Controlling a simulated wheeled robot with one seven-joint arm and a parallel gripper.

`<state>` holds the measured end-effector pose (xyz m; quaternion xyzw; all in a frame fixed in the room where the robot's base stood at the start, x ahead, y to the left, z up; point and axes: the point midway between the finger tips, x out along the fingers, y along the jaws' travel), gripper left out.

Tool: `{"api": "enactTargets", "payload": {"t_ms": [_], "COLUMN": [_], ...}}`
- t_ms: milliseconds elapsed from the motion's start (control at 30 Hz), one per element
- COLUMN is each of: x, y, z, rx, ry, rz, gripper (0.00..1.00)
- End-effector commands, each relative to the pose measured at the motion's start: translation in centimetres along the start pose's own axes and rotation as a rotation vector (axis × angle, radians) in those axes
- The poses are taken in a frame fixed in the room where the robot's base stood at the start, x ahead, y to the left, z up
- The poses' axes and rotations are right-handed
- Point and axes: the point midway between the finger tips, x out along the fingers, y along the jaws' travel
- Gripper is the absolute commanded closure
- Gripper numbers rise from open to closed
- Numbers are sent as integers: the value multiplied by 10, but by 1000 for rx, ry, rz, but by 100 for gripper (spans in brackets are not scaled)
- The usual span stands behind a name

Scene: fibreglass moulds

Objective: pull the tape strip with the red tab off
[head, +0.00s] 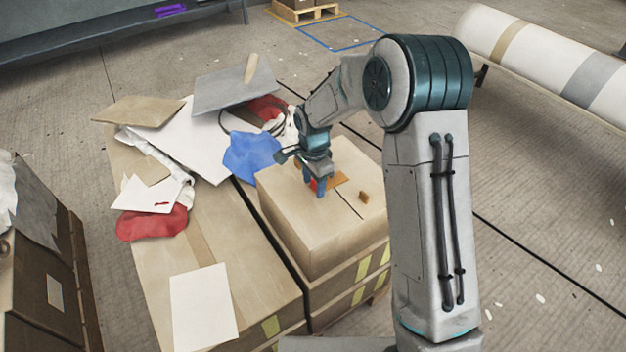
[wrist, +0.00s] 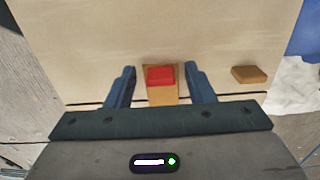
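The tape strip (wrist: 163,97) is a short tan-orange band on the top of a cardboard box (wrist: 190,35). Its red tab (wrist: 160,75) stands at the strip's far end in the wrist view. My gripper (wrist: 161,74) is open, one blue finger on each side of the red tab, with a gap to it on both sides. In the head view my gripper (head: 317,188) points down over the box top (head: 300,225). There the strip (head: 339,180) shows beside the fingers, and the red tab (head: 313,184) is partly hidden behind them.
Blue cloth (head: 252,157), red cloths (head: 152,222) and white sheets (head: 200,145) clutter the neighbouring box. A large roll (head: 545,60) lies behind at right.

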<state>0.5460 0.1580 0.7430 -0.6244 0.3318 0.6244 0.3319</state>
Motion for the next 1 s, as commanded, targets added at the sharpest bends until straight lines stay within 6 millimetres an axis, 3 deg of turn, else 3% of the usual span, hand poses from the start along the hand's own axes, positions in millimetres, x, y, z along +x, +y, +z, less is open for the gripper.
{"api": "enactTargets", "payload": {"t_ms": [33,133,1000], "x": [0,0,-8], "y": [0,0,0], "z": [0,0,0], "rx": [0,0,0], "ry": [0,0,1], "rz": [0,0,0], "gripper": [67,95,95]}}
